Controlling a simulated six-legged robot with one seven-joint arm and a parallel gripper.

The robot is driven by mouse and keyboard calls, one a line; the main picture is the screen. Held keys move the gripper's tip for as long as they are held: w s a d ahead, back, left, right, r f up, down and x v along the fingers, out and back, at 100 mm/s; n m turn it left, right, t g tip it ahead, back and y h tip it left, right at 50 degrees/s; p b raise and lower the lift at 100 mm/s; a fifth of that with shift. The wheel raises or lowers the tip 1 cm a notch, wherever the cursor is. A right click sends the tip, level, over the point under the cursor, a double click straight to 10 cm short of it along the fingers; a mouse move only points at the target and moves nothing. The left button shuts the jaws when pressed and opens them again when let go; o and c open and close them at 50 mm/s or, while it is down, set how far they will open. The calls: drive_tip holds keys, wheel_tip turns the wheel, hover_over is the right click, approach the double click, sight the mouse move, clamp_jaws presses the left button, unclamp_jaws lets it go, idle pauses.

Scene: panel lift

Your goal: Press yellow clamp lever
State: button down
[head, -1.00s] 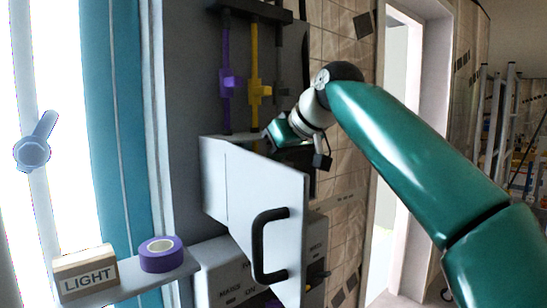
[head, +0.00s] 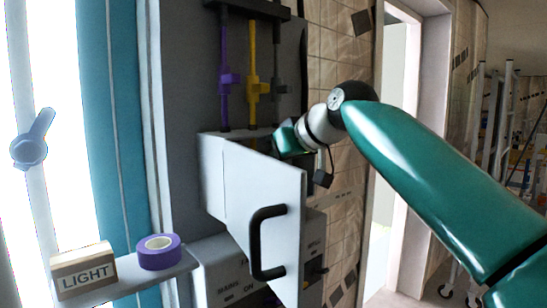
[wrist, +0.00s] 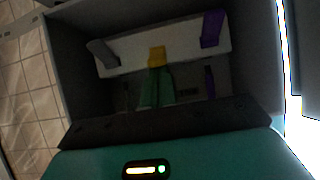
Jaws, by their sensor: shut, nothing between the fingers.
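In the wrist view a yellow clamp lever (wrist: 157,54) sits in the middle of a pale bar inside a dark box. A grey lever (wrist: 102,53) is to its left and a purple lever (wrist: 211,29) to its right. My gripper (wrist: 156,74) is shut and empty, its teal fingers pointing at the yellow lever. The tips are at its lower edge in the picture; I cannot tell whether they touch. In the head view my teal hand (head: 287,138) is at the box behind the open white door (head: 240,180), and the fingers and levers inside are hidden.
Purple (head: 226,85), yellow (head: 253,87) and grey (head: 278,85) rods with blocks run above the box. The door's black handle (head: 257,245) faces me. A shelf at lower left holds a purple tape roll (head: 159,252) and a LIGHT block (head: 84,272). A doorway is to the right.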

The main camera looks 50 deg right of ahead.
drive_tip(key=f+t, duration=0.1)
drive_tip(key=s+f+t, duration=0.1)
drive_tip(key=t, duration=0.1)
drive_tip(key=f+t+h, duration=0.1)
drive_tip(key=t, duration=0.1)
drive_tip(key=shift+s+a, duration=0.1)
drive_tip(key=shift+s, duration=0.15)
drive_tip(key=shift+s+a, duration=0.1)
